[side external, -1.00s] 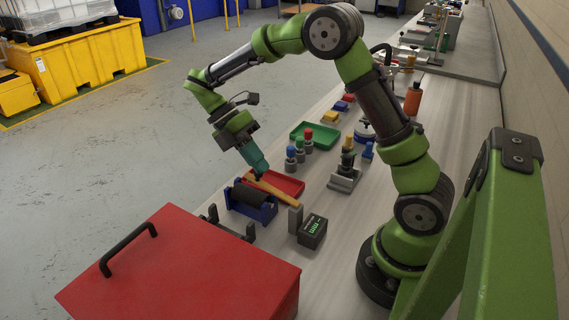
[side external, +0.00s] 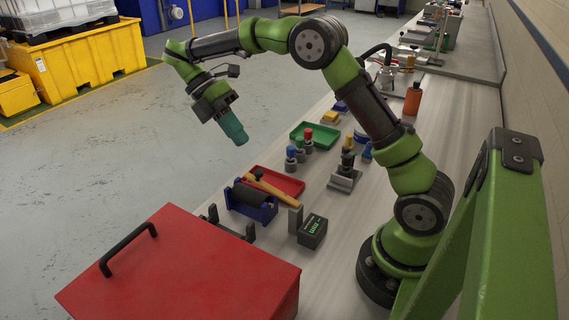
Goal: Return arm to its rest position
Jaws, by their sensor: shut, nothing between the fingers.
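My gripper (side external: 241,141) is at the end of the green arm, raised in the air left of the bench edge. It points down and slightly right, with its teal end clear of everything below. Its fingers are very small in this view, and nothing hangs from them. Below it, a wooden-handled tool (side external: 274,190) lies across the red tray (side external: 289,180) on the bench, apart from the gripper.
A dark roller in a blue stand (side external: 263,212) stands beside the red tray. A green tray (side external: 306,130), several coloured-top bottles (side external: 291,158) and a black meter box (side external: 312,231) are on the bench. A red lidded box (side external: 180,270) is in front. Air around my gripper is free.

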